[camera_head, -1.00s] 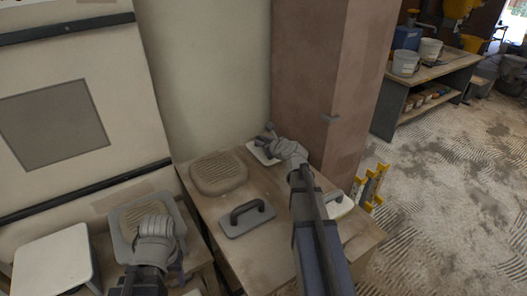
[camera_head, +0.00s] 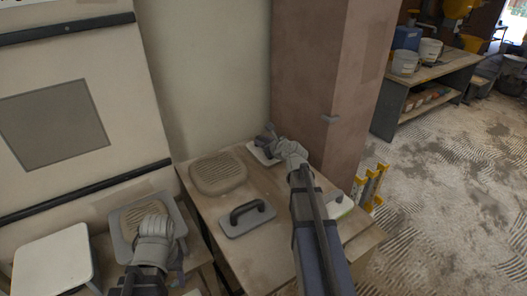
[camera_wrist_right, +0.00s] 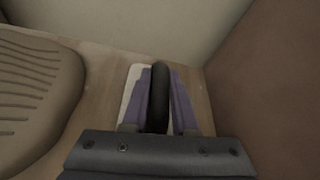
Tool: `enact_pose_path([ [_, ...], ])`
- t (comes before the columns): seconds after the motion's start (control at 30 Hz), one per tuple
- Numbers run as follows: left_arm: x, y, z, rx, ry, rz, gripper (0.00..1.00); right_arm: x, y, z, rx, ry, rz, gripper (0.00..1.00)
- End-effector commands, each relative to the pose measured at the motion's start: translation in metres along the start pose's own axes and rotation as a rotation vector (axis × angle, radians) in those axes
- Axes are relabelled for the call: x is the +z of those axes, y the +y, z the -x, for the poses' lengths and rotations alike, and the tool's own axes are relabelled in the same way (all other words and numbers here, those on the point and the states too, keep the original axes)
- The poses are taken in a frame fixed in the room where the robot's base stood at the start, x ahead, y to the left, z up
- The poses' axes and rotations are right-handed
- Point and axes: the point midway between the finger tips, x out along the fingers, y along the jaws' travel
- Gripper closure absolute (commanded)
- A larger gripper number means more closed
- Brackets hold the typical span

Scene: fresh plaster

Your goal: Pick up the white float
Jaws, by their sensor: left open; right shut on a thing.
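The white float (camera_head: 258,152) lies at the back of the wooden table, close to the wall and the brown pillar. In the right wrist view its white plate (camera_wrist_right: 132,88) shows beside the dark handle (camera_wrist_right: 159,95). My right gripper (camera_head: 270,138) is over the float, and its purple fingers (camera_wrist_right: 160,100) are shut on the dark handle. The arm hides part of the float. My left gripper (camera_head: 158,215) is at the lower left, above a grey tray-like piece; its fingertips are largely hidden behind the wrist.
A grey float (camera_head: 247,217) with a dark handle and a ribbed tan pad (camera_head: 218,174) lie on the table (camera_head: 262,262). Another pale float (camera_head: 338,205) is right of my right arm. The brown pillar (camera_head: 315,80) stands close to my right gripper. A white-topped stool (camera_head: 52,263) is lower left.

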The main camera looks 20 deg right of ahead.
Motion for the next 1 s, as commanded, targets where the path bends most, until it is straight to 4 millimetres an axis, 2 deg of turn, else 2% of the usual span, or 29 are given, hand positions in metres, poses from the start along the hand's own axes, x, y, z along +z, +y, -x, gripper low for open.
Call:
enact_pose_path([
  [0.27,0.0,0.0,0.002,0.0,0.0,0.0,0.43,0.002,0.0,0.001,0.0,0.0,0.0,1.0],
  [0.47,0.001,-0.001,0.015,0.0,0.0,0.0,0.43,0.013,-0.003,0.006,0.0,0.0,0.0,1.0],
  [1.0,0.005,-0.009,0.091,0.0,0.0,0.0,0.43,0.083,-0.018,0.034,0.0,0.0,0.0,1.0],
])
